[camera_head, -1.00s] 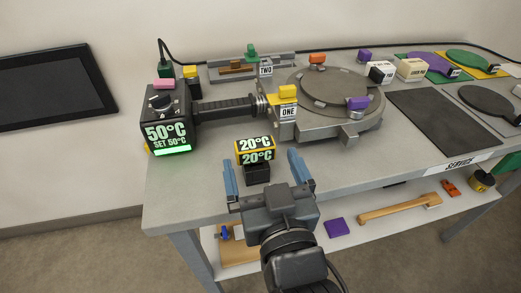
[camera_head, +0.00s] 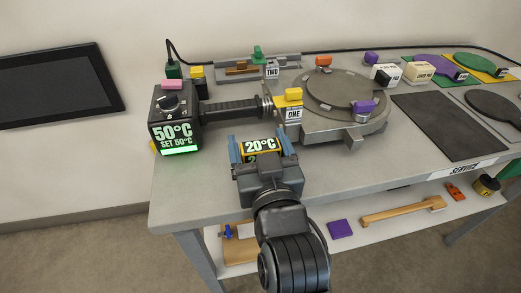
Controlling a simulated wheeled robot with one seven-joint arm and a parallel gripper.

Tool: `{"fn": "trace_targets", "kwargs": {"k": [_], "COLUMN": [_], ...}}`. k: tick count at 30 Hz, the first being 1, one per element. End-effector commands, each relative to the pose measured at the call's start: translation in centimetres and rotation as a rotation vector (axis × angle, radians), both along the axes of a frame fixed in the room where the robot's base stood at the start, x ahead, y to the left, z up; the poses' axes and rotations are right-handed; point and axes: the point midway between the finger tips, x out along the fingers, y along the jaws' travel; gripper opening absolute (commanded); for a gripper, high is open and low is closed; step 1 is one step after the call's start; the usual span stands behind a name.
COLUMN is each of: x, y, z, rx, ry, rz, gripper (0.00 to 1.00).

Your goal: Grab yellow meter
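The yellow meter (camera_head: 261,147) with a "20°C" display stands near the front edge of the cart top, right of the black heater box (camera_head: 175,122) that reads 50°C. My gripper (camera_head: 262,150) is open, its two blue fingers on the left and right sides of the meter. I cannot tell whether the fingers touch it. The meter's lower part is hidden behind my gripper's body.
A round grey plate unit (camera_head: 345,97) with a "ONE" tag stands just behind and right of the meter. The heater's black handle (camera_head: 230,106) lies behind it. A dark mat (camera_head: 450,125) is to the right. The lower shelf (camera_head: 375,231) holds loose tools.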

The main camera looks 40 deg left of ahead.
Motion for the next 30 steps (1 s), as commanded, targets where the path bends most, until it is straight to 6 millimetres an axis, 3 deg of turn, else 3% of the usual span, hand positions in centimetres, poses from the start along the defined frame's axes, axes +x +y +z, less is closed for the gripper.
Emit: {"fn": "trace_targets", "kwargs": {"k": [11,23,30], "x": [0.0,0.0,0.1], "y": [0.0,0.0,0.0], "z": [0.0,0.9,4.3], "rx": [0.000,0.002,0.004], "ry": [0.000,-0.002,-0.005], "rz": [0.000,0.000,-0.001], "gripper": [0.44,0.43,0.43]}}
